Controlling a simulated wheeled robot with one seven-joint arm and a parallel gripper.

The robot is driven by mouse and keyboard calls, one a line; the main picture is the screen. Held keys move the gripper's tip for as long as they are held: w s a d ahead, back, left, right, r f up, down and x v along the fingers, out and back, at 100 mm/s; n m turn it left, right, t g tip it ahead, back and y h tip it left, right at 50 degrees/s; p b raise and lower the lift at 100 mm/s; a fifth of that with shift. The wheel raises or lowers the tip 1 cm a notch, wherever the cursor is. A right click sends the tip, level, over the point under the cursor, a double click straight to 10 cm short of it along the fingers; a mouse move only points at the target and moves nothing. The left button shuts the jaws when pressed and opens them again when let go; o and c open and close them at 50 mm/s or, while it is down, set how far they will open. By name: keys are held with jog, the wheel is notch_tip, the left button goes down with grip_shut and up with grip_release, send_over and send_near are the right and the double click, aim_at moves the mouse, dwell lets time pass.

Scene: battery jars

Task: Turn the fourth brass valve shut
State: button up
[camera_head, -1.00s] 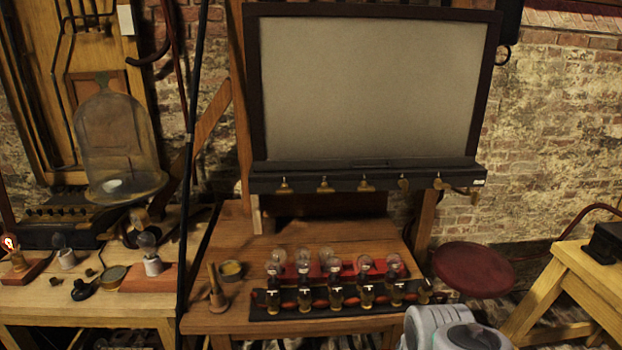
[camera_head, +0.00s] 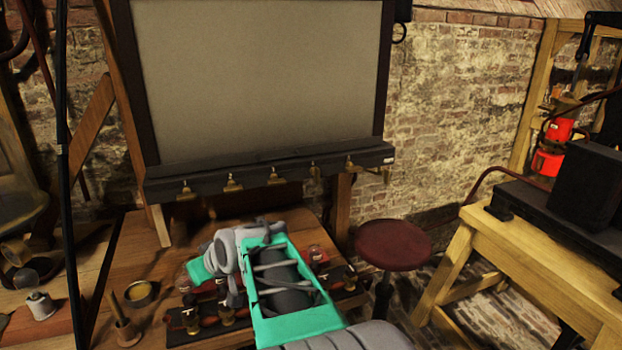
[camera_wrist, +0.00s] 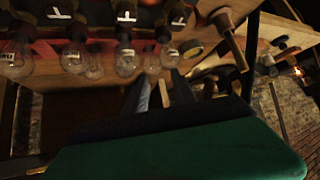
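A row of small brass valves hangs along the dark ledge (camera_head: 270,168) under the large grey panel in the head view. Counted from the left, the fourth brass valve (camera_head: 314,171) hangs right of the third valve (camera_head: 273,177) and left of the fifth (camera_head: 350,163). Its handle angle is too small to tell. My arm (camera_head: 275,285) reaches over the bench below the valves, apart from them. In the wrist view my gripper (camera_wrist: 160,92) shows two fingers with a gap between them. It appears open and empty, near the glass bulbs.
Glass bulbs (camera_wrist: 125,62) and brass fittings with white T marks crowd the rack on the bench. A wooden peg (camera_head: 122,318) and a round tin (camera_head: 141,293) stand at left. A red stool (camera_head: 393,245) and a yellow wooden bench (camera_head: 540,255) are at right.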

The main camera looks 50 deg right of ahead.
jog(key=w+d+r+m+t+h, duration=0.1)
jog(key=w+d+r+t+h, duration=0.1)
jog(key=d, duration=1)
jog(key=m+t+h, duration=0.4)
jog(key=h, duration=0.3)
send_near(319, 175)
jog(key=x, duration=0.2)
jog(key=p+x, duration=0.1)
jog(key=x, duration=0.6)
jog(key=shift+w+d, duration=0.1)
jog(key=shift+w, duration=0.15)
jog(key=shift+c, duration=0.3)
grip_shut()
